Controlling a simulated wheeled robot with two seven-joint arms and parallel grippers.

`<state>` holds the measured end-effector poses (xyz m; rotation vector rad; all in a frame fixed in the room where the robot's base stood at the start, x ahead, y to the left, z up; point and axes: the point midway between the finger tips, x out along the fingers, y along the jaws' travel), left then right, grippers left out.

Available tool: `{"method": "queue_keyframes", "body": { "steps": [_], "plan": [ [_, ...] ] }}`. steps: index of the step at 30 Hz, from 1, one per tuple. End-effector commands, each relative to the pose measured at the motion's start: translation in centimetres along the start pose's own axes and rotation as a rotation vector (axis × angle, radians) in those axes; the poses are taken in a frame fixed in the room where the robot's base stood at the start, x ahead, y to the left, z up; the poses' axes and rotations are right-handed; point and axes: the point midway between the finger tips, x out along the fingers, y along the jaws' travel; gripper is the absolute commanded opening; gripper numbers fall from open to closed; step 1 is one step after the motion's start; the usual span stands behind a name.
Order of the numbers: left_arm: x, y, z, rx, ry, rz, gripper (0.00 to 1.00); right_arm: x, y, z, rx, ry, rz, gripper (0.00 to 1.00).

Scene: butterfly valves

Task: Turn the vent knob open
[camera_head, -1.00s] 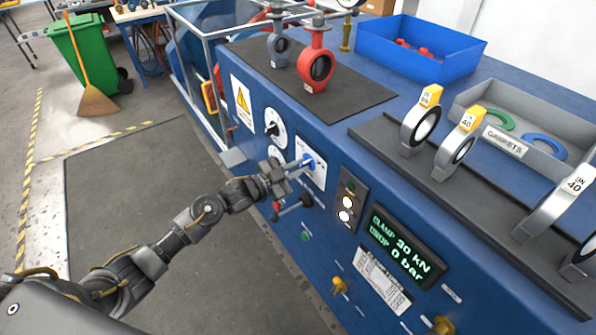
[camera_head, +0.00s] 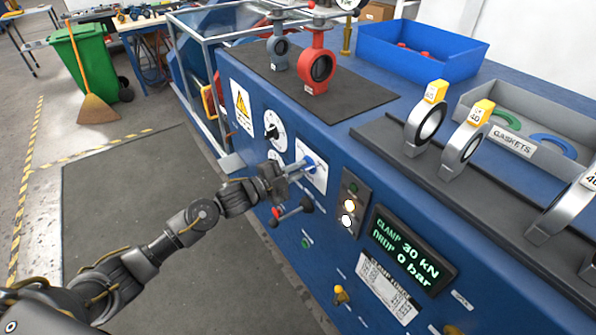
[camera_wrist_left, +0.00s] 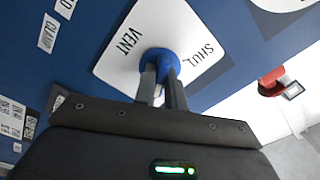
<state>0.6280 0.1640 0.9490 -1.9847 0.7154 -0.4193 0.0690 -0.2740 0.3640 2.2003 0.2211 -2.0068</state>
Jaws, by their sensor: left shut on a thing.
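The vent knob is a blue round knob (camera_wrist_left: 160,58) on a white plate (camera_wrist_left: 125,62) marked VENT and SHUT in the left wrist view. In the head view the blue knob (camera_head: 310,162) shows at the front of the blue bench, partly covered. My left gripper (camera_head: 303,165) reaches it from the left, its fingers shut on the knob. In the left wrist view the gripper fingers (camera_wrist_left: 161,77) meet the knob and hide its lower part. My right gripper is not in view.
Right are lit buttons (camera_head: 348,205) and a display (camera_head: 410,250) reading CLAMP 30 kN, DROP 0 bar. Valves (camera_head: 317,68) stand on the bench top.

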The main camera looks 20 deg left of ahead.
Motion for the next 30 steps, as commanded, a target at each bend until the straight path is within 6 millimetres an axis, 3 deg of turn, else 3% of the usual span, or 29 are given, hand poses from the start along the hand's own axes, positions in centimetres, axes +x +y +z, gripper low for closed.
{"method": "queue_keyframes", "body": {
  "steps": [11,12,16,25,30],
  "plan": [
    [0.0,0.1,0.0,0.005,0.0,0.002,0.0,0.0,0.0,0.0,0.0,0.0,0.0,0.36],
    [0.0,0.1,0.0,0.004,0.0,0.002,0.17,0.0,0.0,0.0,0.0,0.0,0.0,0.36],
    [0.0,0.0,0.0,0.004,0.0,0.001,0.34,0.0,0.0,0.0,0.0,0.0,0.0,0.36],
    [-0.2,0.1,0.0,0.003,0.0,0.001,0.34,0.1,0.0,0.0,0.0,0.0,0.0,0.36],
    [-2.1,0.3,0.2,0.004,-0.002,0.003,0.34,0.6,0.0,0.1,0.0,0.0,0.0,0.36]
  ]
}}
